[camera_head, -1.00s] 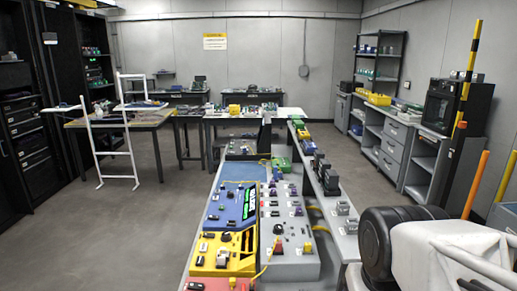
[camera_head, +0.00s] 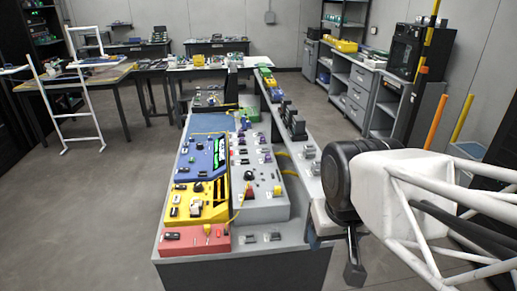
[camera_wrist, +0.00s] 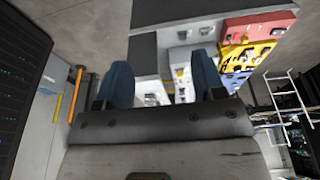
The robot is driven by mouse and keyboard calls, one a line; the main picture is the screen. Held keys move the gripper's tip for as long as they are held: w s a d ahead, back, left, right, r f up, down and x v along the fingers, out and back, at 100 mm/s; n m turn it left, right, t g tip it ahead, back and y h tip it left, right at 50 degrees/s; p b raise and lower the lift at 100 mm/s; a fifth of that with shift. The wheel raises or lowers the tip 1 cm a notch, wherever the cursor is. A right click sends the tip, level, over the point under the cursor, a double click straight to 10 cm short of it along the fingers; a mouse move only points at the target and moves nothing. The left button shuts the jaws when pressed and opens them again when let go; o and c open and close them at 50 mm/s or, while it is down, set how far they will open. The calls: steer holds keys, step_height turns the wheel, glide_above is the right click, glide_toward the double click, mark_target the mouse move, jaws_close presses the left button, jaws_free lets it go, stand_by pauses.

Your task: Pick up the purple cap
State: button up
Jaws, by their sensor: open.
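In the head view, my gripper (camera_head: 354,272) hangs at the bench's front right, pointing down, clear of the panels and mostly hidden behind my arm. No purple cap is recognisable in the wrist view.
The long bench carries a blue panel (camera_head: 201,158), a yellow panel (camera_head: 197,203), a red panel (camera_head: 195,240) and the grey panel (camera_head: 262,207). A yellow cable (camera_head: 242,204) crosses between panels. Dark blocks (camera_head: 294,122) stand on the right ledge. Floor at left is open.

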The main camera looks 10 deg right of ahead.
steer(key=c, duration=0.3)
steer(key=shift+w+r, duration=0.1)
stand_by(0.3)
